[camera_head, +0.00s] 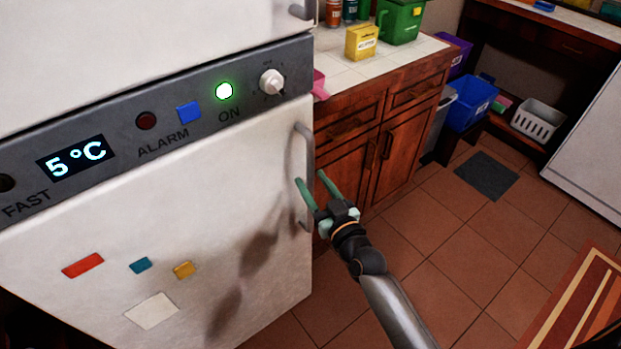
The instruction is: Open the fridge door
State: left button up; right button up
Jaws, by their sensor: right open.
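The white fridge door (170,235) fills the left of the head view and looks shut. Its vertical grey handle (308,150) is on the right edge of the door. My right gripper (312,184) is open at the lower part of the handle. Its two green fingers point up, one to the left of the handle and one to the right in the picture. I cannot tell whether either finger touches the handle. My left gripper is not in view.
A grey control panel (190,115) runs above the door, below an upper white door (120,40). A wooden cabinet (375,140) with a tiled counter stands beside the fridge at right. The tiled floor (450,260) is mostly clear, with a striped rug (585,310) at lower right.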

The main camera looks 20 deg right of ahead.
jog(key=shift+w+a, duration=0.1)
jog(key=shift+w, duration=0.7)
grip_shut()
dwell(1.0)
